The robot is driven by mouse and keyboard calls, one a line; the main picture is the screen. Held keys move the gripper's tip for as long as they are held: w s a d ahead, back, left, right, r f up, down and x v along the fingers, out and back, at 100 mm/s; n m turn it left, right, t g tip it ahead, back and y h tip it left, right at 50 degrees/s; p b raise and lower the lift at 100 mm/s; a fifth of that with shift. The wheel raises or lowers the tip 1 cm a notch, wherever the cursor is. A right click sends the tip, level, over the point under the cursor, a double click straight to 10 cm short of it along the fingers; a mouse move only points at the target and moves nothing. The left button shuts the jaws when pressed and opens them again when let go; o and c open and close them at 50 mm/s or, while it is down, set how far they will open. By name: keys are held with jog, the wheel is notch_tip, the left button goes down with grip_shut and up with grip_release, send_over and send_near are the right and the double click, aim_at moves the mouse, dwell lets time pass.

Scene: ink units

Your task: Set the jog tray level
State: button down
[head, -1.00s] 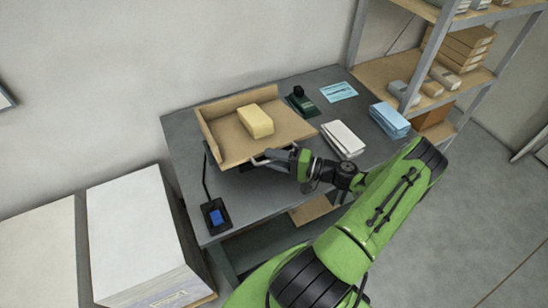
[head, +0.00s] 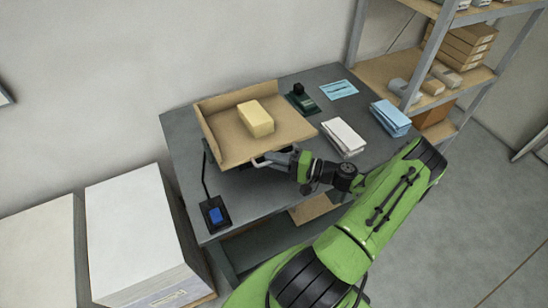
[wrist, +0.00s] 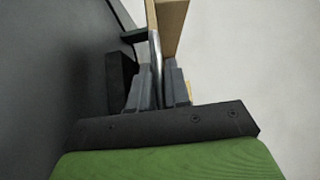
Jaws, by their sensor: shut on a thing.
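The jog tray (head: 225,141) is a tan wooden tray with raised walls along its back and left sides, standing above the grey bench. A pale yellow block (head: 256,118) lies on it. A metal handle (head: 262,161) is at its front edge. My gripper (head: 272,158) is shut on this handle. In the wrist view the fingers of my gripper (wrist: 158,80) lie on both sides of the handle's metal bar (wrist: 156,50), with the tray's wooden edge (wrist: 173,28) beyond. The tray's support underneath is mostly hidden.
A small device with a blue screen (head: 215,215) sits at the bench's front left, with a cable. A dark green stamp-like tool (head: 300,99), a light-blue card (head: 339,90), white papers (head: 343,136) and blue papers (head: 390,117) lie to the right. White stacks (head: 135,225) stand at left.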

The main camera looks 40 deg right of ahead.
jog(key=f, duration=0.1)
jog(key=f+b, duration=0.2)
jog(key=shift+s+a+f, duration=0.1)
jog(key=shift+s+f, duration=0.2)
jog(key=shift+f, duration=0.1)
jog(key=c, duration=1.2)
grip_release()
jog(key=shift+w, duration=0.1)
jog(key=shift+r, duration=0.1)
jog(key=v, duration=1.5)
jog(key=shift+s, duration=0.4)
jog(key=shift+r, duration=0.1)
